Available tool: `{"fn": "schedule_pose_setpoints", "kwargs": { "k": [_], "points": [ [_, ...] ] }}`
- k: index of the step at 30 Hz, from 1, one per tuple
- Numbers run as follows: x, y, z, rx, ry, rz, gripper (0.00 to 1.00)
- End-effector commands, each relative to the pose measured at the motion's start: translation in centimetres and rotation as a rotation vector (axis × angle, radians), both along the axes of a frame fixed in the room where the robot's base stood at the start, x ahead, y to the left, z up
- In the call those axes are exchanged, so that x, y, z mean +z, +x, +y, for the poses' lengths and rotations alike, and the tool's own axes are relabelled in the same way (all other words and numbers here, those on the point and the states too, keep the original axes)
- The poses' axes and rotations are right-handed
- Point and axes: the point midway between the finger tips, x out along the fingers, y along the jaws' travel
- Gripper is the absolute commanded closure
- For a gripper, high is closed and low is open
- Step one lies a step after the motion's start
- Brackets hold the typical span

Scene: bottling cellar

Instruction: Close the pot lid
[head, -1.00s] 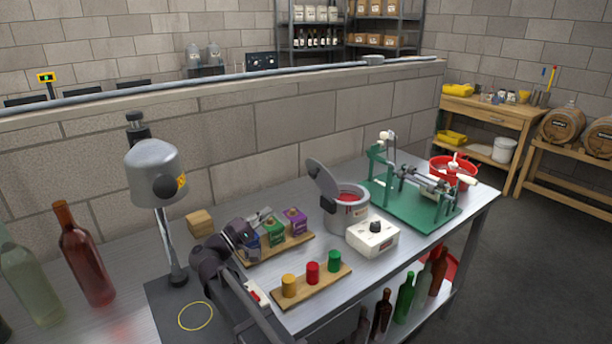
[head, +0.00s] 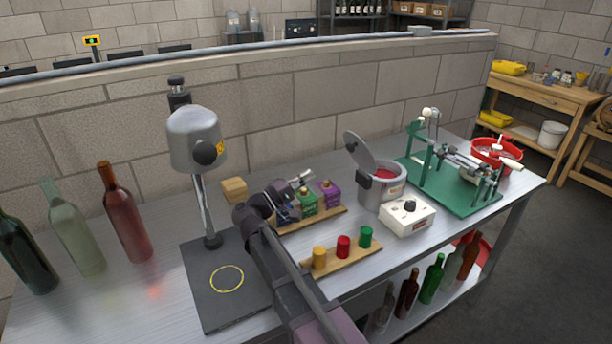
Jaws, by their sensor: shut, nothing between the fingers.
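The grey metal pot (head: 388,192) stands on the steel bench, right of the middle, with red contents showing inside. Its grey round lid (head: 359,148) is hinged at the pot's left side and stands open, tilted up and leaning back to the left. My gripper (head: 304,181) is to the left of the pot, above the wooden board with the coloured boxes, apart from the lid. It is shut and empty. The fingertips are small in this view and lie close to the green box (head: 307,203).
A white control box (head: 408,215) with a dark knob stands in front of the pot. A green-based machine (head: 450,187) stands to its right. Yellow, red and green cylinders stand on a wooden strip (head: 340,263) in front. A grey press (head: 194,140) and several bottles are at left.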

Motion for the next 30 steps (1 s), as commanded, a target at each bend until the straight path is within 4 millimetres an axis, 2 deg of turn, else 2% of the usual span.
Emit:
{"fn": "schedule_pose_setpoints", "kwargs": {
  "k": [21, 30],
  "points": [
    [3.5, 5.5, -7.9, -0.004, 0.000, 0.000, 1.00],
    [3.8, 6.4, -9.1, -0.003, 0.000, 0.000, 1.00]
  ]
}}
